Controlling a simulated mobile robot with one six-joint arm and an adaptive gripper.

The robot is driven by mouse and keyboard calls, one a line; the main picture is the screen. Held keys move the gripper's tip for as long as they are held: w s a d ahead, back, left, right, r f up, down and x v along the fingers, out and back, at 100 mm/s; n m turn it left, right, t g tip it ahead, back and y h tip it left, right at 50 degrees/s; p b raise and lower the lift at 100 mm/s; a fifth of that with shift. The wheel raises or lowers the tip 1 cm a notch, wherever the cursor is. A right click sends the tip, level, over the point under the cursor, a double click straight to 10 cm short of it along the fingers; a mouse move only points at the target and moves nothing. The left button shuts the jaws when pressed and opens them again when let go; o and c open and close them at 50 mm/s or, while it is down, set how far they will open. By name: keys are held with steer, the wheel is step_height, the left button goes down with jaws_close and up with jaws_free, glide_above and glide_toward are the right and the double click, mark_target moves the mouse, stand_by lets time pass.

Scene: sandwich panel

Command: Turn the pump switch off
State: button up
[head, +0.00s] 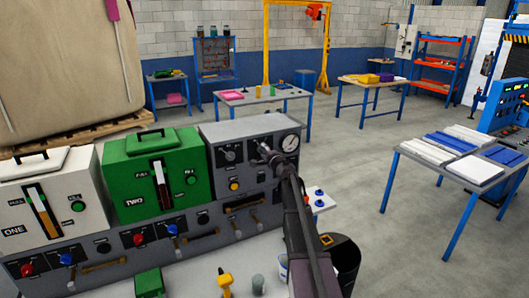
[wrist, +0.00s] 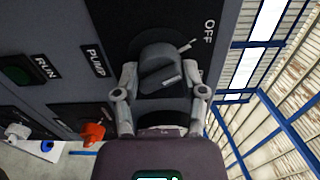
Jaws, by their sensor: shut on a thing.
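The pump switch is a dark rotary knob (wrist: 158,62) on a black plate in the wrist view. The word PUMP is at its left and OFF is at its upper right. A pale mark near the knob slants up and right, toward the OFF side. My gripper (wrist: 162,72) is shut on the knob, with one finger on each side.
The green tank TWO (head: 128,171) and the white tank ONE (head: 20,200) stand left of the grey box. A green RUN button (wrist: 17,69) and a red knob (wrist: 93,132) show in the wrist view. Open floor (head: 350,150) lies to the right.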

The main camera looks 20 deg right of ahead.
steer(key=shift+w, duration=0.1)
stand_by(0.4)
steer(key=o, duration=1.1)
steer(key=shift+o, duration=0.2)
steer(key=s, duration=1.2)
steer(key=shift+d, duration=0.2)
